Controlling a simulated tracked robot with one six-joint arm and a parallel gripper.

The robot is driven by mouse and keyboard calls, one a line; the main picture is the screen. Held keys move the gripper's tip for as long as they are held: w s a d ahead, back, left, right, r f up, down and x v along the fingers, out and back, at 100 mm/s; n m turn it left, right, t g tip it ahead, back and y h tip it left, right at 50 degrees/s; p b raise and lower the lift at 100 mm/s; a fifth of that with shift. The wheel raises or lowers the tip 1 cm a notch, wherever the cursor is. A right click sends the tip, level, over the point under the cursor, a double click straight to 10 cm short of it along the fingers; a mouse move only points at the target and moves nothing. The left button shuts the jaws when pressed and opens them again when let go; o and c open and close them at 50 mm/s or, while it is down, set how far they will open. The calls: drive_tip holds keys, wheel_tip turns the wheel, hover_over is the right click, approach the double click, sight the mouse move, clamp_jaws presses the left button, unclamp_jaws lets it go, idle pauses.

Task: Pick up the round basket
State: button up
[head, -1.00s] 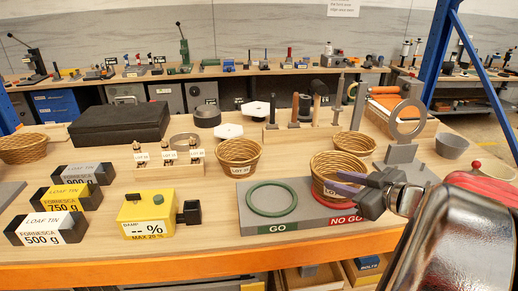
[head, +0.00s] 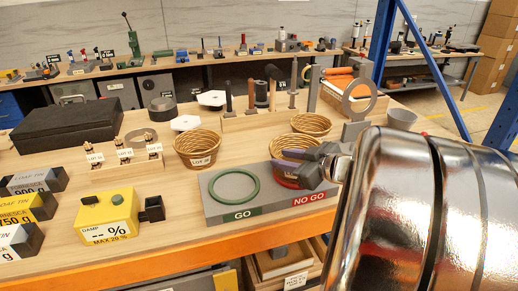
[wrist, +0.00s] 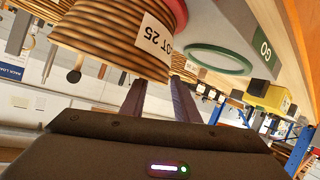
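In the wrist view the fingers (wrist: 160,92) are spread apart, with the left one close to the rim. Contact cannot be told.
Another wicker basket (head: 197,148) stands left of the board, and one more (head: 312,123) behind it. A green ring (head: 235,187) lies on the GO side. A yellow gauge box (head: 108,214) stands left. A tool rack (head: 255,115) and a ring stand (head: 358,100) stand behind.

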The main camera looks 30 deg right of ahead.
idle(0.4)
clamp_jaws()
idle(1.2)
